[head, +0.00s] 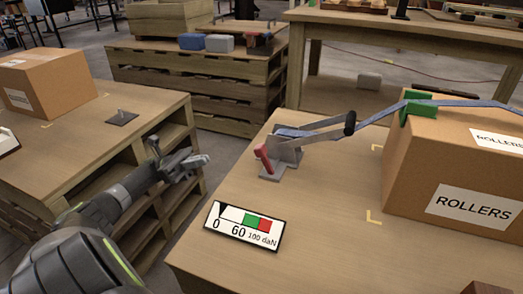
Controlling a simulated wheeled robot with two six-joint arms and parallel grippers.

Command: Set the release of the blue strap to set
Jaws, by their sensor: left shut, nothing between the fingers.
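The blue strap (385,112) runs over the box marked ROLLERS (420,185), across a green corner piece (418,106), and down to a grey metal ratchet (285,155) on the table. The ratchet's long lever with a black grip (350,123) points right and slightly up. A red release (263,158) sits at the ratchet's left side, tilted; I cannot tell its setting. A gauge plate (243,226) shows 0, 60 and 100 daN, its black pointer near 0. My left gripper (202,160) is shut and empty, left of the release and apart from it. My right gripper is out of view.
A left table (70,150) carries a cardboard box (45,80) and a small plate with a peg (121,117). A gap separates it from the right table (310,215). Behind stand pallets with blue (191,41) and grey (220,43) blocks.

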